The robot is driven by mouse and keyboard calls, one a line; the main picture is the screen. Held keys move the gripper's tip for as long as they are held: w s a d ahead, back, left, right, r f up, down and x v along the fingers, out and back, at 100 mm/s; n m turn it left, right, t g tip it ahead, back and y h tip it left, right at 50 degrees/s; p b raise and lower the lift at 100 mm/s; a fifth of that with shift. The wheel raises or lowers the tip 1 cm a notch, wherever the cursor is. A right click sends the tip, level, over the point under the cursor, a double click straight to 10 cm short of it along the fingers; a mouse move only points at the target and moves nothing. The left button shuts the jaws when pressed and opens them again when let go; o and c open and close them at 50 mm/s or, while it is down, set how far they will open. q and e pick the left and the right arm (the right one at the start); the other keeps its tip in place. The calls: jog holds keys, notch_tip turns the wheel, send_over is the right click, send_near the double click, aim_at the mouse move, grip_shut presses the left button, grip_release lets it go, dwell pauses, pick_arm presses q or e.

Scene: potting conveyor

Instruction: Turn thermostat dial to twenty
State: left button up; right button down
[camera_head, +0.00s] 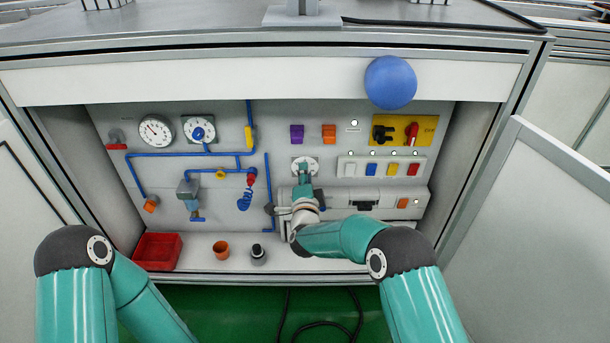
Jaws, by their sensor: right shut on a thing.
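A round white dial (314,163) sits on the grey back panel inside the open cabinet, near the middle. I take it for the thermostat dial; its markings are too small to read. My right gripper (304,172) reaches up to it and is shut on its middle, covering the knob and its lower part. A second dial with a blue knob (199,132) on a square plate is further left, apart from my grippers. My left arm shows at the lower left, but its gripper is out of the picture.
A blue ball (390,82) overlaps the cabinet's top edge at the right. A gauge (156,131), blue pipes and a switch strip (341,167) surround the dial. A red bin (157,251), orange cup (221,250) and black-topped item (258,253) stand on the shelf. An open door (540,220) is at the right.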

jog(key=c, duration=1)
grip_release()
jog(key=shift+d+f, duration=0.2)
jog(key=shift+o, duration=0.4)
jog(key=shift+r, duration=0.1)
jog(key=shift+a, duration=0.1)
jog(key=shift+s, duration=0.1)
jog(key=s, duration=1.1)
jog(key=shift+s, duration=0.4)
